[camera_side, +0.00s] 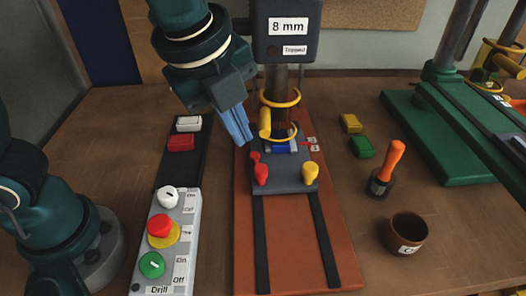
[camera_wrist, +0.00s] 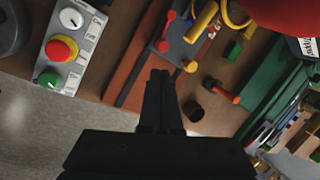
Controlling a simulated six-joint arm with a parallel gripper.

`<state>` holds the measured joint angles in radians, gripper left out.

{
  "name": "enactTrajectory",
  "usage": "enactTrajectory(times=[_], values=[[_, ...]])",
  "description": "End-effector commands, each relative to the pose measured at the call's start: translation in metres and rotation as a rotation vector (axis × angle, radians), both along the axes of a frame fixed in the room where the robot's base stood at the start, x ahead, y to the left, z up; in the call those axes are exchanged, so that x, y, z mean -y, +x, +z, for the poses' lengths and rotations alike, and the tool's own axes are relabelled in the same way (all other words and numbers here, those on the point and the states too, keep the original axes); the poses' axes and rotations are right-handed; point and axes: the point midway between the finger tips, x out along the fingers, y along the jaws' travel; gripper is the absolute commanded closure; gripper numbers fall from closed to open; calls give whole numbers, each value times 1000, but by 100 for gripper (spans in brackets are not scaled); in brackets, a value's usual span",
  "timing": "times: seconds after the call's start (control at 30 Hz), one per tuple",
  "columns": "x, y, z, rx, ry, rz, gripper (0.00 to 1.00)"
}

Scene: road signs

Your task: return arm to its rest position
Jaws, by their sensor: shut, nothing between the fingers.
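My gripper (camera_side: 238,136) is shut and empty in the side view. It hangs above the left edge of the brown base board, just left of the drill's vise, and appears apart from it. In the wrist view the shut fingers (camera_wrist: 160,76) point up the picture over the board. The vise (camera_side: 285,182) is grey with a red knob (camera_side: 261,174) and a yellow knob (camera_side: 310,172). A blue piece (camera_side: 280,148) lies in it. The rest position itself is not marked in either view.
The drill head labelled 8 mm (camera_side: 287,30) stands close right of my gripper. A control box (camera_side: 166,245) with a red button is at left. An orange-handled tool (camera_side: 386,168), a brown cup (camera_side: 405,233) and a green machine base (camera_side: 440,140) are at right.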

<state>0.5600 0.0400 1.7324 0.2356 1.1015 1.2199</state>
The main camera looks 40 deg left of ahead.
Motion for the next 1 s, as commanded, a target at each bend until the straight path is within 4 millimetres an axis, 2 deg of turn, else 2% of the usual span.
enactTrajectory(times=[0.1,0.3,0.4,0.53,0.7,1.0], values=[[-32,-13,7,25,-141,328,100],[-73,-43,6,67,-394,900,100],[-88,-58,0,92,-527,1184,100],[-99,-74,-9,115,-666,1473,100],[-105,-83,-16,132,-767,1667,100],[-105,-84,-18,132,-782,1699,100]])
